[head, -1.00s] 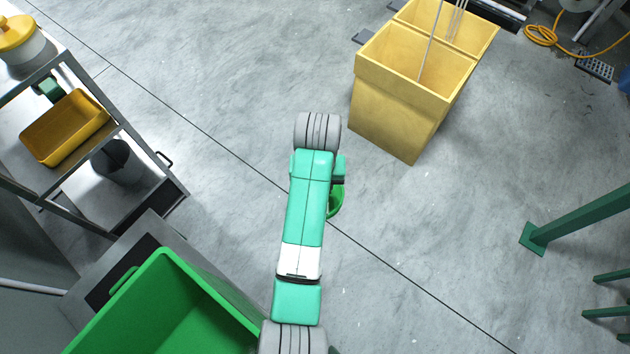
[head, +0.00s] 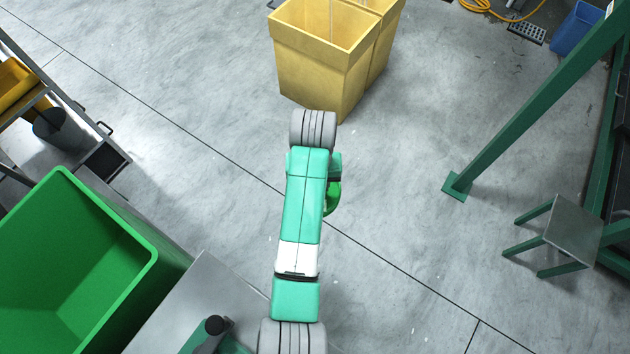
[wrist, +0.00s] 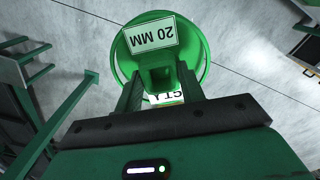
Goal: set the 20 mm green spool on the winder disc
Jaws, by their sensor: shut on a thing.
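The green spool (wrist: 198,50) is held in my gripper (wrist: 158,85) in the wrist view, with a white label reading "20 MM", upside down in that view. The gripper's dark fingers are shut on the spool's middle part. A second white label with partly hidden letters shows below it, between the fingers. In the head view only an edge of the green spool (head: 333,197) shows beside my arm, and the arm hides the gripper. The spool is held above open floor. I cannot make out the winder disc in either view.
A yellow two-part tub (head: 325,60) stands ahead. A green bin (head: 150,262) is at the left, beside a grey metal surface (head: 205,290). A green post (head: 540,100) and a small stool (head: 572,230) stand at the right. The floor between is clear.

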